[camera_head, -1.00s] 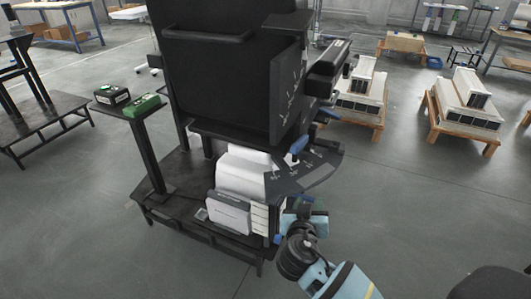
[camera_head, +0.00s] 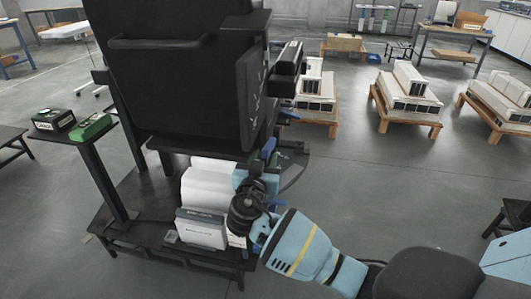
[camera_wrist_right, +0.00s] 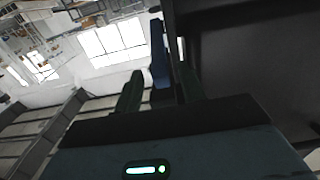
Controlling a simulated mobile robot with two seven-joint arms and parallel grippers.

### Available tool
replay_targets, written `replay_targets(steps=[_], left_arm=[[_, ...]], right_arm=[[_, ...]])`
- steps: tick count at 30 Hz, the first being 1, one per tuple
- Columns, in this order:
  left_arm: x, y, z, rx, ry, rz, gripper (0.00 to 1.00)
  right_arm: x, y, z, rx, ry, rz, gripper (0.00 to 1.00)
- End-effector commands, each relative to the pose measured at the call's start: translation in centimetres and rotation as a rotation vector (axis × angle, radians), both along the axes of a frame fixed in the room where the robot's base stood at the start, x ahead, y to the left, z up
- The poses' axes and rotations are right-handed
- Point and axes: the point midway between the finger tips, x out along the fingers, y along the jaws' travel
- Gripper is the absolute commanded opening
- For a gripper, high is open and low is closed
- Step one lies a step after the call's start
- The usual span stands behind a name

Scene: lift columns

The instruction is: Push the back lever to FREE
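A tall dark chair-like machine (camera_head: 175,90) stands on a low black base. A dark lever plate with white markings (camera_head: 292,165) sticks out at its right side, partly behind my right arm. A blue lever handle (camera_head: 268,149) rises near that plate, and another blue handle (camera_head: 290,115) shows higher and farther back. I cannot read FREE or tell which is the back lever. My right gripper (camera_head: 263,168) is close to the nearer handle. In the right wrist view its dark fingers (camera_wrist_right: 160,88) are apart, with a blue lever (camera_wrist_right: 159,55) between or just beyond them; contact is unclear.
A side stand at left carries a green box (camera_head: 91,126) and a black box (camera_head: 54,119).

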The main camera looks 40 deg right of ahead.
Motion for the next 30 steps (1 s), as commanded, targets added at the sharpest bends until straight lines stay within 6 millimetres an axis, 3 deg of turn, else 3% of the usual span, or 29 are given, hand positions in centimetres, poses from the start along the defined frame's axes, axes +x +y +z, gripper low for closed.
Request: replay_targets(steps=[7, 18, 27, 30], left_arm=[[-0.1, -0.1, 0.1, -0.003, 0.003, 0.006, 0.36], [0.3, -0.2, 0.1, -0.004, -0.005, 0.009, 0.36], [0.5, -0.1, 0.1, -0.002, -0.009, 0.007, 0.36], [0.5, 0.0, 0.1, -0.001, -0.008, 0.006, 0.36]], right_arm=[[1.8, -2.1, 0.0, 0.0, 0.0, 0.001, 0.4], [2.0, -2.4, -0.1, 0.002, 0.001, 0.001, 0.39], [2.0, -2.4, -0.1, 0.002, 0.001, 0.001, 0.0], [2.0, -2.4, -0.1, 0.002, 0.001, 0.001, 0.0]])
